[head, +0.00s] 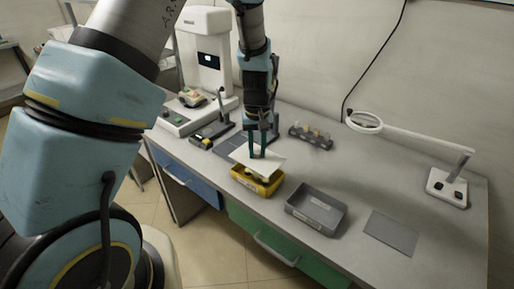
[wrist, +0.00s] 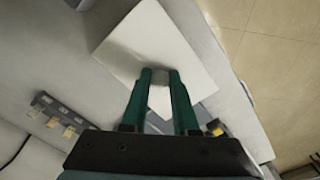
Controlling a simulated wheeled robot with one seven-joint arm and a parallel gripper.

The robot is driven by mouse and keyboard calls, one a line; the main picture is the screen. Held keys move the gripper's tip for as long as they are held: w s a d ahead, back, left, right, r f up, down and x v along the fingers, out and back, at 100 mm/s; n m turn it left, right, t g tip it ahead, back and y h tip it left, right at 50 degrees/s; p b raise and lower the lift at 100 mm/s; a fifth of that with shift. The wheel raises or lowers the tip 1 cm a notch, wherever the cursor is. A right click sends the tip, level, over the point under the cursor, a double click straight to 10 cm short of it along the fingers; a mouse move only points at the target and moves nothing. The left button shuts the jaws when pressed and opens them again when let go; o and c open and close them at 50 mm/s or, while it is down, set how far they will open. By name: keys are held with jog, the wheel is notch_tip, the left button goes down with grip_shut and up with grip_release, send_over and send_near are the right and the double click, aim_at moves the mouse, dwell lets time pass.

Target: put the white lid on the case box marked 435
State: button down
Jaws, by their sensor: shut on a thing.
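The white lid (head: 269,161) is a flat, light panel held level or slightly tilted above the yellow box (head: 258,186) on the bench. In the wrist view the white lid (wrist: 150,45) spreads out beyond my fingertips. My gripper (head: 258,151) is shut on the lid near its middle; its green fingers (wrist: 160,76) also show in the wrist view. The lid hides part of the yellow box's opening. I cannot tell whether lid and box touch. A grey box (head: 316,208) stands open to the right. Both boxes have pale labels, too small to read.
A grey flat mat (head: 391,232) lies right of the grey box. A magnifier lamp (head: 447,187) stands at the right. A small rack (head: 311,136) with several pieces is at the back. A white machine (head: 208,60) stands at the left. The bench behind the grey box is clear.

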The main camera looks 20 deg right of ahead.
aim_at(257, 157)
jog(key=shift+f+b, duration=0.95)
jog(key=shift+f, duration=0.85)
jog(key=shift+f+b, duration=0.3)
jog(key=shift+f, duration=0.45)
dwell(0.6)
jog(key=c, duration=0.6)
grip_release()
notch_tip(257, 157, up, 11)
jog(key=shift+f+b, duration=0.1)
jog(key=shift+b, duration=1.1)
jog(key=s+a+r+n, duration=0.1)
jog(key=s+a, duration=0.1)
jog(key=a, duration=1.3)
jog(key=s+a+r+n+t, duration=0.1)
jog(key=s+a, duration=0.1)
jog(key=a, duration=1.3)
jog(key=shift+r+t, duration=0.3)
